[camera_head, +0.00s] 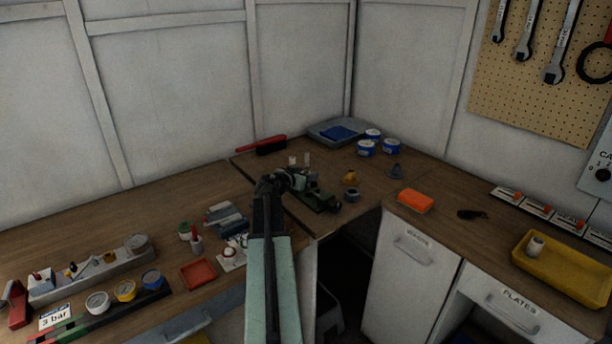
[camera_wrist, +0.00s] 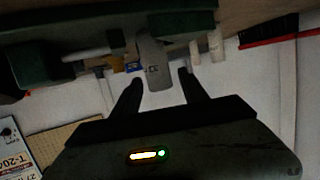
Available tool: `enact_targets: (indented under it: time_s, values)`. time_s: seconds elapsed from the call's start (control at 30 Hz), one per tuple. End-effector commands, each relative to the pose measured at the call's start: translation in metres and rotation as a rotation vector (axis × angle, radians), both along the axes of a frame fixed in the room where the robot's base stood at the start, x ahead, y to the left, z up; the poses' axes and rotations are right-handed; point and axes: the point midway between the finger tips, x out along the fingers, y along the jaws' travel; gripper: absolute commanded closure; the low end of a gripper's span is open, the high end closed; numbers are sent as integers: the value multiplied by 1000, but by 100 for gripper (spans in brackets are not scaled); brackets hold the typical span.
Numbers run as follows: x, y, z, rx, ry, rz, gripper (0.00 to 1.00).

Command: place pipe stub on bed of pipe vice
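The dark green pipe vice (camera_head: 322,202) stands on the corner bench, and its dark green body (camera_wrist: 180,22) fills the top of the wrist view, which is upside down. My gripper (camera_head: 297,181) is beside and above the vice. In the wrist view my gripper (camera_wrist: 160,80) has two dark fingers apart. A grey piece with small marks (camera_wrist: 153,64) shows between the fingertips against the vice, with gaps on both sides. It may be the pipe stub, but I cannot tell, nor whether it rests on the bed. The bed is mostly hidden.
Two pale cylinders (camera_head: 299,160) stand behind the vice. A red brush (camera_head: 262,147), blue tins (camera_head: 366,148) and a brass part (camera_head: 349,177) are nearby. An orange block (camera_head: 415,201) and a yellow tray (camera_head: 570,276) holding a pale cylinder (camera_head: 536,245) are on the right bench.

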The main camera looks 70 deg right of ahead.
Motion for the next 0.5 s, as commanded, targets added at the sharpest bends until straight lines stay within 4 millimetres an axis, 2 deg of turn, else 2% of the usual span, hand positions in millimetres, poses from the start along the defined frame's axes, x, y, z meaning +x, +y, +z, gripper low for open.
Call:
enact_targets:
  time_s: [0.1,0.17,0.5]
  values:
    - [0,0,7,0,0,0,49]
    - [1,11,8,0,0,0,49]
    - [13,88,34,0,0,0,49]
